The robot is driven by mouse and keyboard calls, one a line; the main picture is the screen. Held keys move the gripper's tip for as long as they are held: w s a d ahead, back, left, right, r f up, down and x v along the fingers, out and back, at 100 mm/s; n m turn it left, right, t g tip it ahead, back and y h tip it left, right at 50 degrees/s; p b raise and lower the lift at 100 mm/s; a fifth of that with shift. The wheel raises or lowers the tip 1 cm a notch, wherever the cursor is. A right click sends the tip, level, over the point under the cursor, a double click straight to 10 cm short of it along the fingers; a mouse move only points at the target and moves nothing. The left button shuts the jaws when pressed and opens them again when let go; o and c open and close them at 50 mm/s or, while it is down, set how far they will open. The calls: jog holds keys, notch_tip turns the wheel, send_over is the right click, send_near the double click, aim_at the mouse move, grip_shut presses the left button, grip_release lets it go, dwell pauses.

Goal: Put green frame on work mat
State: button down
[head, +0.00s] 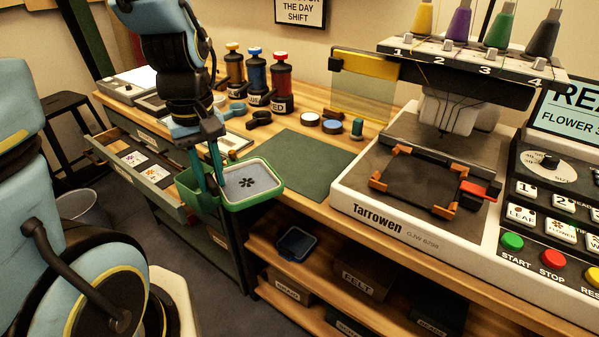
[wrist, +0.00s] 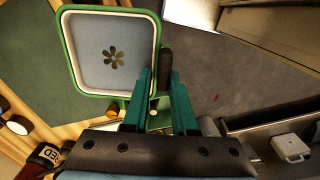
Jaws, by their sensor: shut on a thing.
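The green frame (head: 250,184) is a square hoop with rounded corners, holding grey-blue cloth with a dark flower on it. My gripper (head: 217,181) is shut on it at its left side, in front of the table edge. In the wrist view the green frame (wrist: 111,97) shows at upper left, with the fingertips (wrist: 164,77) at its near right side. The exact grip point is partly hidden by the fingers. The dark green work mat (head: 300,163) lies flat on the table, just right of and behind the frame; it also shows in the wrist view (wrist: 40,65).
A white embroidery machine (head: 395,212) stands right of the mat. The mat's surface is clear.

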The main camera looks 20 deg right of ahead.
jog(key=shift+s+f, duration=0.15)
jog(key=shift+s, duration=0.4)
jog(key=shift+s+d+r+p, duration=0.1)
jog(key=shift+d+r+p, duration=0.1)
jog(key=shift+p, duration=0.15)
jog(key=shift+d+r+p, duration=0.2)
jog(key=shift+d+p, duration=0.1)
jog(key=shift+p, duration=0.45)
jog(key=p, duration=0.6)
send_over(279, 165)
jog(key=shift+a+f, duration=0.1)
jog(key=shift+f, duration=0.2)
jog(key=shift+f+p, duration=0.5)
jog(key=shift+f, duration=1.3)
jog(key=shift+f, duration=0.15)
jog(key=c, duration=0.7)
grip_release()
